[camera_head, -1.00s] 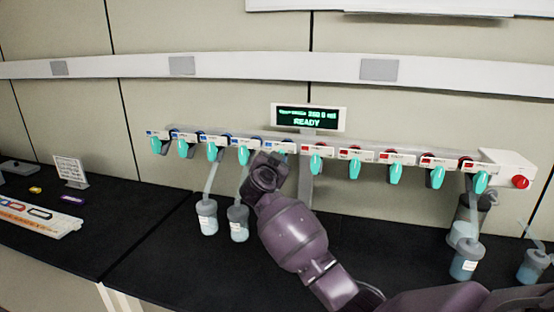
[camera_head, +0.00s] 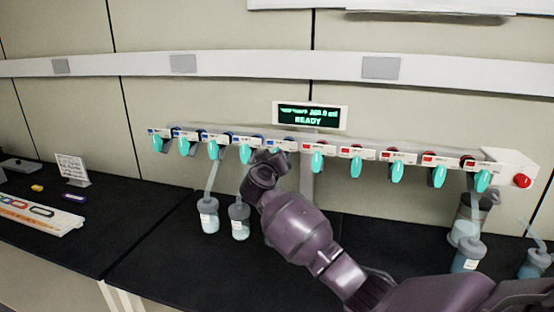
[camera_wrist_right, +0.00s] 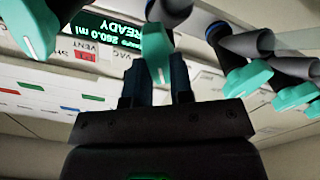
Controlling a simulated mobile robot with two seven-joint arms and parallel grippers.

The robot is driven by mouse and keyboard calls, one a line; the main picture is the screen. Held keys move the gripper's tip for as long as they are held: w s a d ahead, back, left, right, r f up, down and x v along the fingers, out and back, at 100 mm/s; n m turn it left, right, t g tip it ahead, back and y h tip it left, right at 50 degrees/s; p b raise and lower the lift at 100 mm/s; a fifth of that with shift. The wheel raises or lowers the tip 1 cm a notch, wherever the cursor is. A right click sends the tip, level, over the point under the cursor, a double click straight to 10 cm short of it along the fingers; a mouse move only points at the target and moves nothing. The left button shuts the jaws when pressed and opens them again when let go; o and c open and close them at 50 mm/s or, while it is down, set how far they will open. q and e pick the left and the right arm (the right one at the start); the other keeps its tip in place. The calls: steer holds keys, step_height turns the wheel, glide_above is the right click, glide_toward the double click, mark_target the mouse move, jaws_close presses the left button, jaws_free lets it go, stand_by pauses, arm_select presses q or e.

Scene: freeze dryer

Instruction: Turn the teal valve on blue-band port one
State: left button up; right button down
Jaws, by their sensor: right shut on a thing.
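A row of teal valves hangs from the white manifold (camera_head: 335,142). The ports on the left have blue bands, those on the right red. My right gripper (camera_wrist_right: 156,80) is shut on a teal valve (camera_wrist_right: 157,50), one finger on each side of its handle. In the head view, my right gripper (camera_head: 266,160) is at the blue-band valve nearest the red group and largely hides its handle. The adjacent blue-band valve (camera_head: 245,153) hangs just left of the gripper. I cannot read the port numbers. My left gripper is not in view.
A display (camera_head: 309,116) reading READY stands above the manifold. Flasks (camera_head: 209,215) and (camera_head: 239,220) hang below the left ports; more flasks (camera_head: 467,255) are at the right. A red knob (camera_head: 521,181) is at the right end. The black bench is clear between the flask groups.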

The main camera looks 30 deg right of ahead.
steer(key=n, duration=0.5)
steer(key=shift+f+n, duration=0.15)
steer(key=shift+n, duration=0.25)
stand_by(0.3)
steer(key=c, duration=1)
jaws_free()
steer(key=shift+a, duration=0.1)
steer(key=v, duration=1)
steer(key=shift+s+a, duration=0.15)
steer(key=shift+a, duration=0.1)
